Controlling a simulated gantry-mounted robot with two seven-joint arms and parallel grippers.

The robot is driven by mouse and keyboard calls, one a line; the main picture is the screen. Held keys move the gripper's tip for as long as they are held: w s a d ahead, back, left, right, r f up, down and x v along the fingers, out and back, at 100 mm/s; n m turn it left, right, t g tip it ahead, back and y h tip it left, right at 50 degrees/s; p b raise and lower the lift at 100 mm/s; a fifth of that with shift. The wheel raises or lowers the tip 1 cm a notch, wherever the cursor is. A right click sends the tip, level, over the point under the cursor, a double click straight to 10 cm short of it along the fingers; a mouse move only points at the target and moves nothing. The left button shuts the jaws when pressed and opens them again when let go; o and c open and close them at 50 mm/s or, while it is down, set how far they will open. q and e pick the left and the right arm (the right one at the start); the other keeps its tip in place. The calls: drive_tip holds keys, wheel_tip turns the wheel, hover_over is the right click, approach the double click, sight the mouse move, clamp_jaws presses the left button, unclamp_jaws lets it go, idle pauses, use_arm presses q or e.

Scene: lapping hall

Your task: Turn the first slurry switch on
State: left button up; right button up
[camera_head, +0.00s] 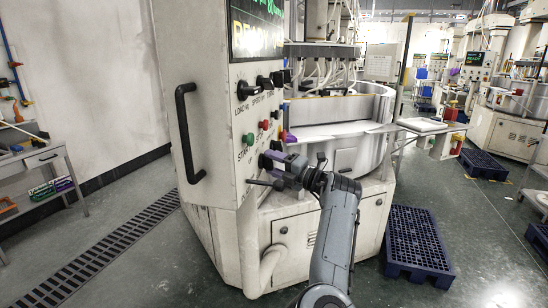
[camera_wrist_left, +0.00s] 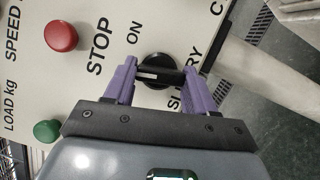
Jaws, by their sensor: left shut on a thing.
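The slurry switch is a black round knob with a raised bar (camera_wrist_left: 160,72) on the cream panel, between the printed words ON and SLURRY in the left wrist view. My left gripper (camera_wrist_left: 158,76) has its purple fingers at both ends of the bar and is shut on it. The bar lies nearly level in that picture, with a pale mark on its left half. In the head view my left gripper (camera_head: 275,165) is against the lower part of the panel and largely covers the switch. My right gripper is not in view.
A red button (camera_wrist_left: 61,37) and a green button (camera_wrist_left: 47,131) sit on the panel nearby. Black knobs (camera_head: 243,90) are higher up. A black handle (camera_head: 187,133) juts from the cabinet's left side. A blue pallet (camera_head: 418,242) lies on the floor at right.

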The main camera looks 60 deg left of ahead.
use_arm(q)
drive_tip(key=m+h+p, duration=0.1)
drive_tip(key=m+p, duration=0.1)
drive_tip(key=p, duration=0.1)
drive_tip(key=m+h+p, duration=0.1)
drive_tip(key=m+p, duration=0.1)
drive_tip(key=m, duration=0.1)
drive_tip(key=m+h+p, duration=0.1)
drive_tip(key=m+p, duration=0.1)
drive_tip(key=p, duration=0.1)
drive_tip(key=shift+r+t+p, duration=0.25)
drive_tip(key=shift+t+p, duration=0.05)
drive_tip(key=shift+t, duration=0.1)
drive_tip(key=shift+m, duration=0.3)
drive_tip(key=o, duration=1)
drive_tip(key=shift+o, duration=0.2)
drive_tip(key=v, duration=1)
drive_tip(key=shift+w+d, duration=0.2)
drive_tip(key=shift+d, duration=0.15)
